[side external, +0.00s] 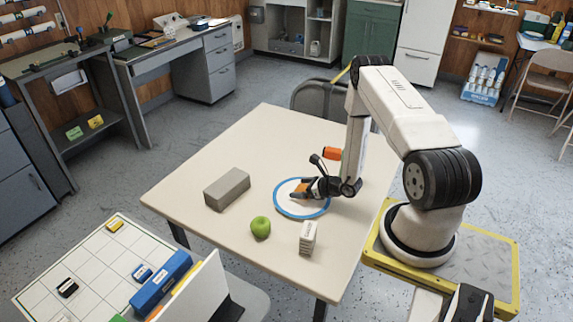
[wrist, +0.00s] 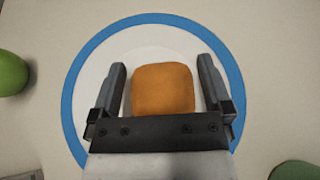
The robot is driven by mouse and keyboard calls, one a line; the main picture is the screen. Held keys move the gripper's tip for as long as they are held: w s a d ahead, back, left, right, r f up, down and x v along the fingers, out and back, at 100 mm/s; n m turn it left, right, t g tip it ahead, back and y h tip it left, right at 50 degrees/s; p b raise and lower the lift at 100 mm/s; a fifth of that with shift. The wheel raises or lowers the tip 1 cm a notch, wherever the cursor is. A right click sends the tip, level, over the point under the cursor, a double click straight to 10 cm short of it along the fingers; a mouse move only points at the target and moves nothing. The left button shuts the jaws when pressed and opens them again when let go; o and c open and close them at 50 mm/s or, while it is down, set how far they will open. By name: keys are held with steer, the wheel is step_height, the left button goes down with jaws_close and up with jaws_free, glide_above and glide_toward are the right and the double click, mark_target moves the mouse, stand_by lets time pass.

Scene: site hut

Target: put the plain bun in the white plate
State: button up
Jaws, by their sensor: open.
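The plain bun (wrist: 163,90) is orange-brown and squarish with rounded corners. In the wrist view it shows within the outline of the white plate (wrist: 97,65), which has a blue rim. The bun also shows in the side view (side external: 302,186), over the plate (side external: 290,210), partly hidden by my gripper (side external: 300,191). In the wrist view my gripper (wrist: 161,65) is open, with one finger on each side of the bun and a narrow gap at each side. I cannot tell whether the bun rests on the plate.
A green apple (side external: 260,228) stands left of the plate's near side. A grey block (side external: 227,188) lies to the left, and a small white box (side external: 308,237) stands at the near side. The far part of the table (side external: 280,130) is clear.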

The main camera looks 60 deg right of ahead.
steer(key=shift+v, duration=3.45)
steer(key=shift+w+a+r+n+y, duration=0.25)
steer(key=shift+a+n+y, duration=0.05)
steer(key=w+a+r+n+g+y, duration=0.1)
steer(key=a+r+n+g+y, duration=0.35)
steer(key=a+n, duration=0.4)
steer(key=a+r+n+g+y, duration=0.35)
steer(key=a+r+n, duration=0.25)
steer(key=a+n, duration=0.25)
steer(key=s+a+r+n+g+h, duration=0.1)
steer(key=a+r+n+h, duration=0.2)
steer(key=r+n, duration=0.3)
steer(key=s+a+r+n+g+h, duration=0.1)
steer(key=a+r+n+h, duration=0.3)
steer(key=n, duration=0.8)
steer(key=shift+r+h, duration=0.8)
steer(key=shift+r, duration=0.1)
